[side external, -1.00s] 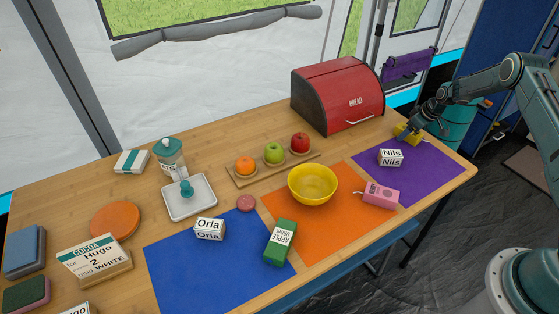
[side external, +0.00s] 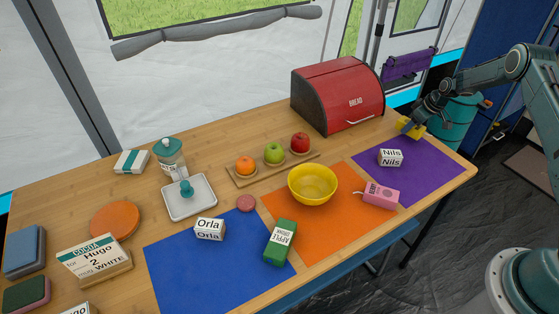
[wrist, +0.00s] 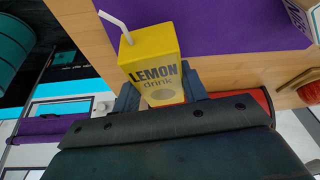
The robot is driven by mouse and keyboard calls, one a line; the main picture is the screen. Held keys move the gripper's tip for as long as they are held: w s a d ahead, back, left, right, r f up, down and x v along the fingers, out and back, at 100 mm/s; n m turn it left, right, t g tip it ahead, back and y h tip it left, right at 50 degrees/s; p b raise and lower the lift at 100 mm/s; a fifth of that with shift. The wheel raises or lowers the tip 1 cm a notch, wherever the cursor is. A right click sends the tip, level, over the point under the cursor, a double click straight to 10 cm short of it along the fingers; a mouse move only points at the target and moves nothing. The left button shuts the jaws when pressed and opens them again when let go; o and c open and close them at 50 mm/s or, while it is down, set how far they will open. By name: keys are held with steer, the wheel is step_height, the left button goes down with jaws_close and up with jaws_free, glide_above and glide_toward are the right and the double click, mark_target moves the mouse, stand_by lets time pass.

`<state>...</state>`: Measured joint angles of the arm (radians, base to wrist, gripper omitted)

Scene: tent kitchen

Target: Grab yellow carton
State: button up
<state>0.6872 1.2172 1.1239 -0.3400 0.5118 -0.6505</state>
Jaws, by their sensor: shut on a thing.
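The yellow carton (wrist: 152,62) reads "LEMON drink" and has a white straw (wrist: 114,25). My gripper (wrist: 160,92) is shut on it, with one dark finger on each side of the carton in the wrist view. In the side view my gripper (side external: 413,122) is at the table's far right corner, and the yellow carton (side external: 415,130) shows partly behind the fingers. The carton appears slightly above the table, though the gap beneath it is hard to judge.
The red bread box (side external: 338,95) stands left of my gripper. The purple mat (side external: 425,178) with the Nils block (side external: 390,157) is in front. A pink carton (side external: 381,195) and yellow bowl (side external: 312,184) are farther left. A teal bin (side external: 457,122) stands beyond the table edge.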

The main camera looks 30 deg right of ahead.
step_height(320, 180, up, 18)
stand_by(0.4)
steer(key=shift+f, duration=0.1)
steer(key=shift+f, duration=0.15)
stand_by(0.4)
